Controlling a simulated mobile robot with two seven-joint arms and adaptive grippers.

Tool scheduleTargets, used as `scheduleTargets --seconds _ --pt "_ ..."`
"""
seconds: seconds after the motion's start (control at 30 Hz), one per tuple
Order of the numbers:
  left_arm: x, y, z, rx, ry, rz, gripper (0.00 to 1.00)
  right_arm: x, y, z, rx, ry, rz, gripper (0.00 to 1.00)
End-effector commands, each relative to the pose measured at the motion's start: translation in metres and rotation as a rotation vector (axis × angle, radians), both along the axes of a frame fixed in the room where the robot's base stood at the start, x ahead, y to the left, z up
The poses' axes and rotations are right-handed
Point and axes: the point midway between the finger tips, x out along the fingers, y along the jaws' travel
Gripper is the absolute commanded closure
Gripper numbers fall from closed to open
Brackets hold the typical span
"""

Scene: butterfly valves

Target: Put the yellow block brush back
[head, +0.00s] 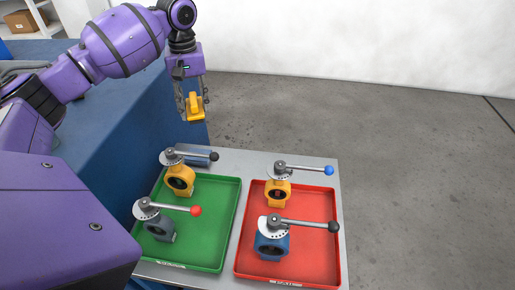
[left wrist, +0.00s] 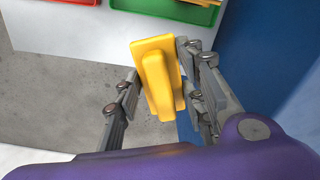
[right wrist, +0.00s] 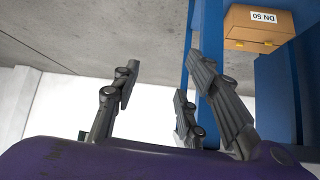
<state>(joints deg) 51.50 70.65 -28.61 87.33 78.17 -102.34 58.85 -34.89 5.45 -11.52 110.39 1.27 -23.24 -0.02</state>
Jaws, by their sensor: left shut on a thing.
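The yellow block brush (head: 195,107) hangs in my left gripper (head: 193,101), above the floor beyond the far edge of the grey work top. In the left wrist view the brush (left wrist: 158,76) lies between the fingers, which are shut on it. My right gripper (right wrist: 164,82) shows only in the right wrist view. Its fingers are spread apart with nothing between them.
A green tray (head: 213,237) holds two lever valves; a red tray (head: 318,252) holds two more. A blue surface (head: 105,140) runs along the left. A box marked DN 50 (right wrist: 258,28) shows in the right wrist view.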

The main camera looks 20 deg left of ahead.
Motion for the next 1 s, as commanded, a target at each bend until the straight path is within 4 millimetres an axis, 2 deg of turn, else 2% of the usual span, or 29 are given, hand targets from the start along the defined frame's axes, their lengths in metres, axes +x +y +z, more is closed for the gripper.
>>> scheduleTargets --seconds 0.03,0.1,0.2,0.3,0.47,0.77,1.0 --pt "-0.003 0.001 -0.042 0.002 0.035 -0.001 0.84 -0.016 -0.002 -0.018 -0.003 0.037 -0.002 0.6" --pt "-0.004 0.001 -0.067 0.002 0.038 0.0 0.84 -0.021 -0.005 -0.025 -0.008 0.046 -0.007 0.6" --pt "-0.004 0.001 -0.093 0.003 0.032 0.0 0.84 -0.028 -0.01 -0.035 -0.016 0.061 -0.011 0.6" --pt "-0.005 0.0 -0.108 0.0 0.024 -0.002 0.84 -0.035 -0.012 -0.043 -0.02 0.075 -0.015 0.6" --pt "0.004 -0.014 -0.117 -0.004 0.012 -0.005 0.84 -0.038 -0.014 -0.043 -0.023 0.075 -0.022 0.6" --pt "0.04 -0.078 -0.147 -0.004 0.009 -0.006 0.84 -0.013 -0.01 -0.031 -0.015 0.026 -0.022 0.6" --pt "0.056 -0.108 -0.189 -0.002 0.014 -0.004 0.84 -0.024 -0.012 -0.041 -0.02 0.049 -0.021 0.6"
